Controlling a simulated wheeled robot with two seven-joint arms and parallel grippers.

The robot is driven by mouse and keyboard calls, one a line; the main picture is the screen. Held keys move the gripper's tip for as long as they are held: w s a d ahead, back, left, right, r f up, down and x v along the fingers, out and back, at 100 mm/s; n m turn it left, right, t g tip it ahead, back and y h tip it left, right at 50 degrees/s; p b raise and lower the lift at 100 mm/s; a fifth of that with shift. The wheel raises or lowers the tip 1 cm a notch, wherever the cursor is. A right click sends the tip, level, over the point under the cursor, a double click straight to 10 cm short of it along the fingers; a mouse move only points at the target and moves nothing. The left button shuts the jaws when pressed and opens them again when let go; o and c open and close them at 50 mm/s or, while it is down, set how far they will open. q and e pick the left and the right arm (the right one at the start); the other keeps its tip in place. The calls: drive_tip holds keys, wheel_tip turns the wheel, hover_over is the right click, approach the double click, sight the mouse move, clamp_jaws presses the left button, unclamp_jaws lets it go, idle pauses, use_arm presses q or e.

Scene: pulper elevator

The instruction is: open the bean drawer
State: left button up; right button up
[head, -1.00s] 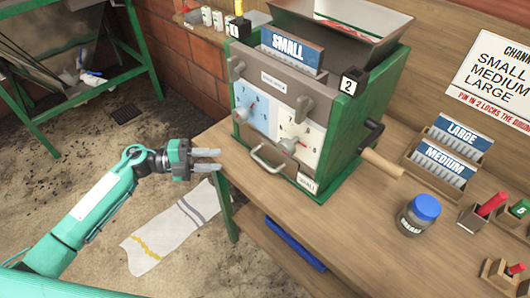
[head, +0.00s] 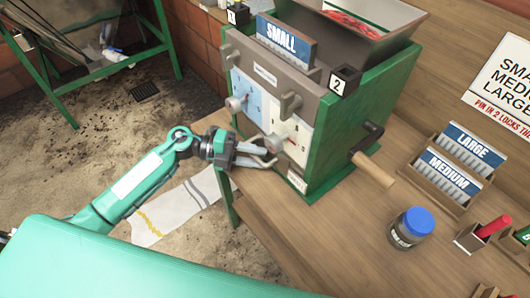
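The green pulper (head: 375,115) stands on the wooden bench, with a grey front and two dial panels, one blue (head: 250,100) and one white (head: 297,135). The drawer front is low on this face, above a small label (head: 297,182), and looks closed. Its metal handle (head: 273,162) is partly hidden by my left gripper (head: 265,155). The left gripper reaches in from the left, its two fingers apart at the handle. I cannot tell whether they touch it. A lever (head: 290,105) and a knob (head: 273,144) sit just above. My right gripper is not in view.
A crank with a wooden handle (head: 372,169) sticks out on the pulper's right side. A blue-lidded jar (head: 411,228) and LARGE and MEDIUM card racks (head: 447,175) stand on the bench. The bench's left edge is close below my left gripper.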

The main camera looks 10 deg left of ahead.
use_arm(q)
drive_tip(key=shift+d, duration=0.25)
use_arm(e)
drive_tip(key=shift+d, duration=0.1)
use_arm(q)
clamp_jaws()
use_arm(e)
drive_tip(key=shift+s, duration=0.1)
use_arm(q)
drive_tip(key=shift+a, duration=0.1)
drive_tip(key=s+a, duration=0.6)
drive_tip(key=s, duration=0.2)
drive_tip(key=shift+s+a+p, duration=0.15)
drive_tip(key=shift+a+p, duration=0.1)
drive_tip(key=shift+p, duration=0.05)
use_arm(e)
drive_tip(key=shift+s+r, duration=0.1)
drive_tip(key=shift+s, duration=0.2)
